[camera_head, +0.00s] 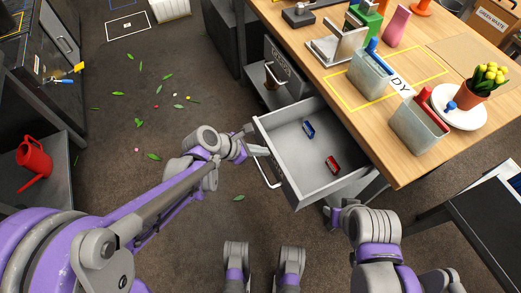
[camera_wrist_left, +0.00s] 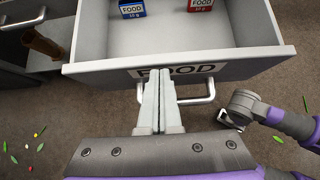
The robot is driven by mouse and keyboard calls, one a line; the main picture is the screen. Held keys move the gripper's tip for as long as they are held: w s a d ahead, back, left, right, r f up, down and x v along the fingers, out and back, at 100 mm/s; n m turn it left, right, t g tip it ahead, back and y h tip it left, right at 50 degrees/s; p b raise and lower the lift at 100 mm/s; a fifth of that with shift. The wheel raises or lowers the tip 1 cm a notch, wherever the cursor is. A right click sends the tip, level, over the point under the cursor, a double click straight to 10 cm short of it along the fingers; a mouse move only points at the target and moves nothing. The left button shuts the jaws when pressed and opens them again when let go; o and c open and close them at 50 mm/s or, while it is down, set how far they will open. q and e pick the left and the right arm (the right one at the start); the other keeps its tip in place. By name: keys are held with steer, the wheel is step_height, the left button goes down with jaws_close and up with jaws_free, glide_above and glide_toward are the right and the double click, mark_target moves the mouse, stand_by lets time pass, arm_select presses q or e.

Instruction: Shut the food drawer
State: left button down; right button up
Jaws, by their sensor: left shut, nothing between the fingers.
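The grey food drawer (camera_head: 277,165) is pulled out from under the wooden table in the head view. Inside lie a small blue food packet (camera_head: 308,129) and a red food packet (camera_head: 333,165). In the left wrist view the drawer front (camera_wrist_left: 255,69) bears a FOOD label, partly hidden by my fingers, above its bar handle (camera_wrist_left: 205,98). My left gripper (camera_head: 249,131) is shut and empty at the drawer front; its fingers (camera_wrist_left: 158,75) overlap the label and handle. I cannot tell if they touch. My right gripper (camera_head: 334,213) is low beside the drawer's near corner; its jaw state is unclear.
The wooden table (camera_head: 300,65) holds clear bins (camera_head: 418,125), a plate with a potted plant (camera_head: 482,85) and other items. A black cabinet (camera_head: 50,60) and red watering can (camera_head: 34,163) stand left. Leaves litter the open carpet (camera_head: 140,90). A dark stand (camera_head: 485,225) is right.

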arm_select(q)
steer(key=w+d, duration=0.6)
steer(key=d, duration=0.4)
steer(key=w+d, duration=0.5)
steer(key=d, duration=0.5)
steer(key=shift+w+b, duration=0.35)
arm_select(e)
steer(key=shift+a+f, duration=0.15)
steer(key=shift+f, duration=0.25)
arm_select(q)
steer(key=shift+d+r, duration=0.15)
